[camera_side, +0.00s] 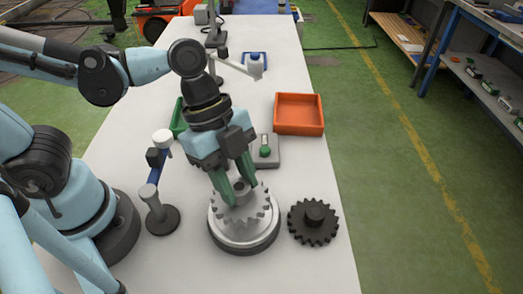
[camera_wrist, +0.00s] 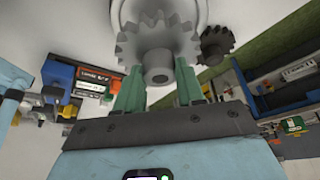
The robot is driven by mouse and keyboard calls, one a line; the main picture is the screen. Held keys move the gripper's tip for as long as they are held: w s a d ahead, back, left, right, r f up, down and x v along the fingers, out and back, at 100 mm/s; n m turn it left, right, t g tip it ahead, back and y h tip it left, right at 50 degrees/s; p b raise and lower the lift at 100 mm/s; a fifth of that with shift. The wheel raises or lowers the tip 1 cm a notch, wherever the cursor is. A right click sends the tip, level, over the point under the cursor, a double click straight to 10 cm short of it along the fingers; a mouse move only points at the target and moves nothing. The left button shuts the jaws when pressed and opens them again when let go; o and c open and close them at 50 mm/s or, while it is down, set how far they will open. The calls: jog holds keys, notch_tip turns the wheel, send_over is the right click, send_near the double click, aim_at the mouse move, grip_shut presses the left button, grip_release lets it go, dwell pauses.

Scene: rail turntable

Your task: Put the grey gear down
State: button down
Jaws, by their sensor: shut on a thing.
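My gripper (camera_side: 236,190) points down over the round turntable (camera_side: 240,240) with its green fingers closed on the hub of the grey gear (camera_side: 258,205). The gear is at the turntable's light top; I cannot tell whether it touches it. In the wrist view the grey gear (camera_wrist: 140,52) lies between my gripper's green fingers (camera_wrist: 158,82), with its hub facing the camera. The turntable's pale disc shows behind the gear there. The fingers hide part of the gear in the side view.
A dark gear (camera_side: 314,222) lies on the white table (camera_side: 310,270) right of the turntable. A lamp-like stand (camera_side: 160,212) is to the left. Behind are a grey box with a green button (camera_side: 265,152), an orange tray (camera_side: 299,114) and a green bin (camera_side: 178,118).

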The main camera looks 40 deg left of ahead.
aim_at(240, 195)
jog(key=shift+w+a+f, duration=0.1)
jog(key=shift+w+f, duration=0.25)
jog(key=shift+f, duration=1.9)
jog(key=shift+f, duration=0.15)
jog(key=c, duration=0.7)
grip_release()
